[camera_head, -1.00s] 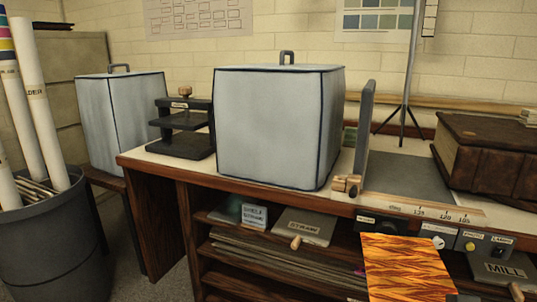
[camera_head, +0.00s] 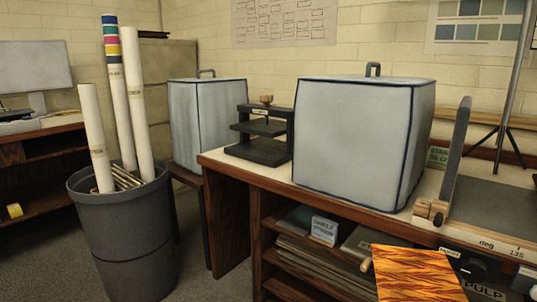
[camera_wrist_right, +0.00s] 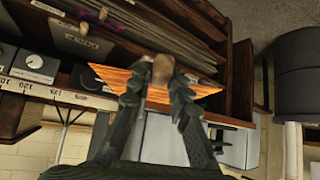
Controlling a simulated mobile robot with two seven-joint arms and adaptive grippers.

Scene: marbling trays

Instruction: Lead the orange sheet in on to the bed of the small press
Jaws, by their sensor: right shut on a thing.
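The orange sheet (camera_head: 418,274), with dark wavy marbling, shows at the lower right of the head view. It also shows in the right wrist view (camera_wrist_right: 112,76). My right gripper (camera_wrist_right: 160,80) is shut on the sheet; a wooden knob-like piece shows between its fingertips, and whether it belongs to the sheet is unclear. The small black press (camera_head: 262,148) stands on the left end of the bench, with a wooden knob on top and flat levels below. The sheet is well to the right of the press and apart from it. My left gripper is not in view.
A large grey covered box (camera_head: 350,145) stands on the bench (camera_head: 225,163) just right of the press. Another covered box (camera_head: 198,122) stands behind to the left. A bin of rolled tubes (camera_head: 120,235) stands on the floor at left.

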